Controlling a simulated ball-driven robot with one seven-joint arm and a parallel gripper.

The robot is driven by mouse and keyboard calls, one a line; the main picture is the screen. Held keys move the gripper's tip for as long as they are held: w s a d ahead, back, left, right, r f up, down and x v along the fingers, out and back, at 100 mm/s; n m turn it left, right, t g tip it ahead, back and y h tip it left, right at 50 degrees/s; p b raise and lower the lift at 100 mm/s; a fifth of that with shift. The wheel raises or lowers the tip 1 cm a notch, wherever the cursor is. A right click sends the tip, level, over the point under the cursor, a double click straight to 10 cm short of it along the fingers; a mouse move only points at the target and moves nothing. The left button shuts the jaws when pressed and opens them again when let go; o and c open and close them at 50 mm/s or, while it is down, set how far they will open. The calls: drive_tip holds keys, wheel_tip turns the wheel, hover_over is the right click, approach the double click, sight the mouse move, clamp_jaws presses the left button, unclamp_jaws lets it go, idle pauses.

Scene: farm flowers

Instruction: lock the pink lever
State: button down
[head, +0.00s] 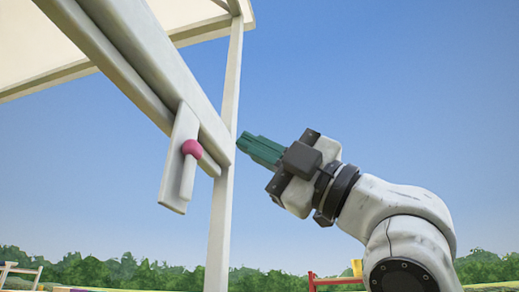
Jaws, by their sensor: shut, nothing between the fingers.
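The pink lever shows as a pink round knob (192,148) on a pale handle (188,176), against a whitish plate (174,165) fixed to a slanting beam. The handle hangs downward, nearly in line with the plate. My gripper (242,141) has green fingers that are shut and empty. It is to the right of the knob, at about the same height in the picture, and points left toward the post and beam. In the picture a gap separates the fingertips from the knob. How far apart they are in depth I cannot tell.
A whitish slanting beam (120,68) meets an upright post (224,150) between the lever and my gripper in the picture. A pale canopy (100,25) spreads above at upper left. Open sky surrounds my arm. A red rail (335,281) stands low at the right.

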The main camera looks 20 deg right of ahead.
drive_tip(key=s+d+b, duration=0.2)
drive_tip(key=s+d, duration=0.3)
drive_tip(key=d, duration=0.3)
drive_tip(key=shift+s+b, duration=0.3)
drive_tip(key=shift+s, duration=0.1)
